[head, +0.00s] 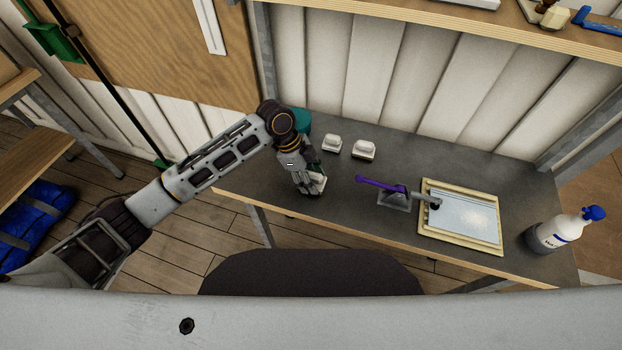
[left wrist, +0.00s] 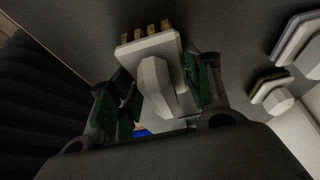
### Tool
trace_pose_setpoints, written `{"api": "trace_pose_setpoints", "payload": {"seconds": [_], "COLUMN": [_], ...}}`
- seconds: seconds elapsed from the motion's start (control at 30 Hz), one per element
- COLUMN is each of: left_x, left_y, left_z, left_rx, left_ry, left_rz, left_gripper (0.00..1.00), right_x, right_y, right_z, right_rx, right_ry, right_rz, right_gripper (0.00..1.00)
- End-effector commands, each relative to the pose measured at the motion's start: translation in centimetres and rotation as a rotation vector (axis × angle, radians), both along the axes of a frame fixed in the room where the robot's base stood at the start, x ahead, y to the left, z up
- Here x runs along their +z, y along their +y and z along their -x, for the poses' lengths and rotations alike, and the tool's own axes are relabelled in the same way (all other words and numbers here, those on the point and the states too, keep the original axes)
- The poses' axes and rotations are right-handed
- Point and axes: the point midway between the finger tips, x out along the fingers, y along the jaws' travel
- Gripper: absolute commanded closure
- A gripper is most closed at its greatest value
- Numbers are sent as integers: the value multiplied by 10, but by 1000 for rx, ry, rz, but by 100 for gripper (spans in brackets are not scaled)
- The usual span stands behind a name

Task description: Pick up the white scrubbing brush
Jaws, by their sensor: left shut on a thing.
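The white scrubbing brush (left wrist: 157,85) shows in the left wrist view as a pale block with a raised grip and tan bristle tufts along its far edge. My left gripper (left wrist: 160,88) has its green-padded fingers on either side of the brush and is shut on it. In the head view the left gripper (head: 308,183) is low over the left part of the dark table, and the brush (head: 318,184) shows partly beside its fingers. I cannot tell whether the brush touches the table. My right gripper is not in view.
Two more white brush-like blocks (head: 332,144) (head: 364,150) stand behind the gripper. A teal object (head: 301,121) is partly hidden by my arm. To the right are a purple-handled tool (head: 380,185), a framed tray (head: 459,246) and a blue-capped bottle (head: 562,230). The table's front middle is clear.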

Motion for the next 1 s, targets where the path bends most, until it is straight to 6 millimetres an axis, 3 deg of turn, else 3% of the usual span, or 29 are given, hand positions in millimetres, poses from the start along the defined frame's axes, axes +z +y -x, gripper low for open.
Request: {"api": "trace_pose_setpoints", "payload": {"seconds": [0.27, 0.8, 1.0], "left_x": [13, 86, 99], "left_y": [0, -1, 0], "left_z": [-1, -1, -1], "left_rx": [1, -1, 1], "left_ry": [-3, -1, -1], "left_rz": [1, 1, 0], "left_gripper": [76, 76, 76], "right_x": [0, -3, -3], "right_y": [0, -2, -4], "right_z": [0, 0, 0], "right_rx": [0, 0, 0], "right_ry": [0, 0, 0], "right_rz": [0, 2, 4], "right_gripper": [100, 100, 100]}}
